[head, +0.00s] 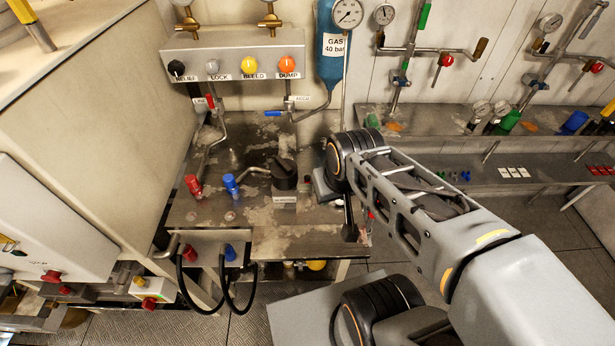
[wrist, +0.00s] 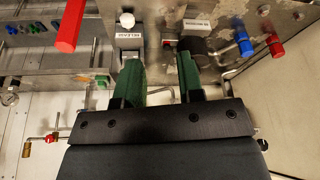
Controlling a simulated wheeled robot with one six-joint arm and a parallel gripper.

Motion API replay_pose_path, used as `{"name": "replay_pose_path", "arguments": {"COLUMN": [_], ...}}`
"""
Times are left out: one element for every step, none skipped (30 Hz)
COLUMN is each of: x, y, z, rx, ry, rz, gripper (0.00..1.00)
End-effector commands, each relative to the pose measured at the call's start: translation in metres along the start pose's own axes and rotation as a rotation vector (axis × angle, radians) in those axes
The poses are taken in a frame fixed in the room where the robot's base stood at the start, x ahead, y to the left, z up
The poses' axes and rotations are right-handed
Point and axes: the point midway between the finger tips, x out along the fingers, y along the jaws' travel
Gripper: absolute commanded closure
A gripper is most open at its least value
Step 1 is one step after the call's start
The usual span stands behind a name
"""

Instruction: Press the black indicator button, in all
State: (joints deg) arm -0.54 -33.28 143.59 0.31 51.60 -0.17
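A black round knob (head: 285,172) stands on the worn metal bench in the head view, with a small white label in front of it, too small to read surely. In the wrist view a dark round part (wrist: 194,45) beside a white label, probably the same knob, shows beyond the right finger. A second black knob (head: 176,69), labelled RELIEF, sits at the left end of the upper panel. My gripper (wrist: 160,82) is open, with two green-padded fingers apart and nothing between them. In the head view my arm comes from the right and largely hides the gripper, right of the bench knob.
Red (head: 193,185) and blue (head: 230,183) fittings stand left of the bench knob. The wrist view shows a white button (wrist: 127,20) with a label reading RELEASE, and a red bar (wrist: 70,26) at left. A blue gas bottle (head: 331,45) hangs behind the bench.

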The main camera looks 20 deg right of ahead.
Motion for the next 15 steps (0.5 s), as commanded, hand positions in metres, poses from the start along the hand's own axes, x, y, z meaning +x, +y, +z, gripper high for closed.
{"name": "replay_pose_path", "arguments": {"x": [0.0000,0.0000,0.0000,0.0000,0.0000,0.0000,0.0000,0.0000,0.0000,0.0000,0.0000,0.0000,0.0000,0.0000,0.0000], "y": [0.0000,0.0000,0.0000,0.0000,0.0000,0.0000,0.0000,0.0000,0.0000,0.0000,0.0000,0.0000,0.0000,0.0000,0.0000], "z": [0.0000,0.0000,0.0000,0.0000,0.0000,0.0000,0.0000,0.0000,0.0000,0.0000,0.0000,0.0000,0.0000,0.0000,0.0000], "rx": [0.000,0.000,0.000,0.000,0.000,0.000,0.000,0.000,0.000,0.000,0.000,0.000,0.000,0.000,0.000], "ry": [0.000,0.000,0.000,0.000,0.000,0.000,0.000,0.000,0.000,0.000,0.000,0.000,0.000,0.000,0.000], "rz": [0.000,0.000,0.000,0.000,0.000,0.000,0.000,0.000,0.000,0.000,0.000,0.000,0.000,0.000,0.000], "gripper": [0.70,0.73,0.77,0.79,0.82,0.86,0.89,0.92,0.96,0.99,1.00,1.00,1.00,1.00,1.00]}}
